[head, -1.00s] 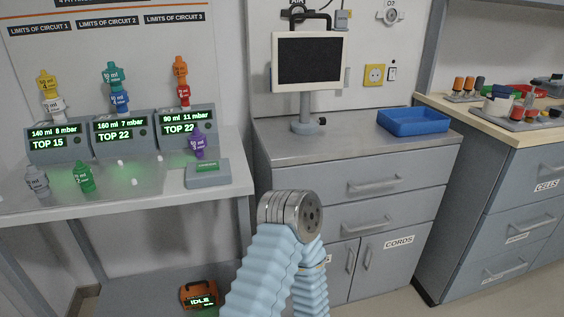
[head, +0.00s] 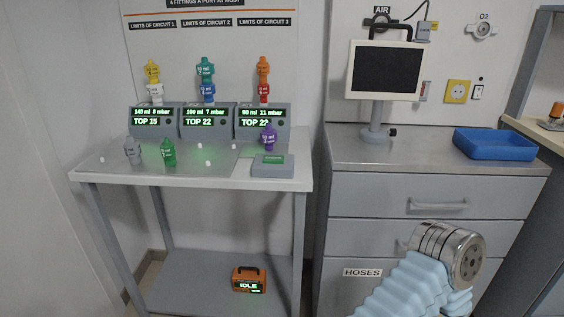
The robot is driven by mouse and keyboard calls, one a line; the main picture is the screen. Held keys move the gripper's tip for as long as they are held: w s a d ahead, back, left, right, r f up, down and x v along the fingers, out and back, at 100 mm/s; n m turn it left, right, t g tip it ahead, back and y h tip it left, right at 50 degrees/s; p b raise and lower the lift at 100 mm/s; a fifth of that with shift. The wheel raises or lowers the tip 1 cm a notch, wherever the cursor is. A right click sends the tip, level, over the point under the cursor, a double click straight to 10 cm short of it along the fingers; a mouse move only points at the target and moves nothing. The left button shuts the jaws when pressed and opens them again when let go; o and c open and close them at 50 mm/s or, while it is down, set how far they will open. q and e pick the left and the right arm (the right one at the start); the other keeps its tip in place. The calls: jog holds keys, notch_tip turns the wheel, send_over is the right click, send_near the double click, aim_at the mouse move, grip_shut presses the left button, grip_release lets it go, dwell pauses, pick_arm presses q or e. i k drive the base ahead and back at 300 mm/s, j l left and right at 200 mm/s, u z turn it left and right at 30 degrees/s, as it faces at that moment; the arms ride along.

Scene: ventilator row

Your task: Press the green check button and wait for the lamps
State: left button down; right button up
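The green check button (head: 273,159) sits on a small grey box (head: 272,171) at the right front of the grey table. Several small pale domes, perhaps lamps (head: 208,163), stand on the tabletop; none is clearly lit. Three grey units (head: 154,121) with green readouts stand in a row behind. Stacked fittings rise from them: yellow over white (head: 152,80), teal over blue (head: 206,82), orange over red (head: 263,80). Grey (head: 132,151), green (head: 168,152) and purple (head: 268,138) fittings stand in front. Neither gripper is in view; only a blue-sleeved arm part of mine shows at bottom right.
An orange device (head: 249,280) reading IDLE lies on the table's lower shelf (head: 200,285). To the right, a grey cabinet (head: 350,190) carries a monitor (head: 385,72) and a blue tray (head: 495,144). A gap separates table and cabinet. The tabletop's front edge is clear.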

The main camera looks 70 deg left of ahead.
aim_at(267, 159)
jog(key=l+u, duration=0.1)
jog(key=u, duration=0.25)
jog(key=l+u, duration=0.15)
jog(key=u, duration=0.2)
jog(key=l+u, duration=0.1)
jog(key=u, duration=0.25)
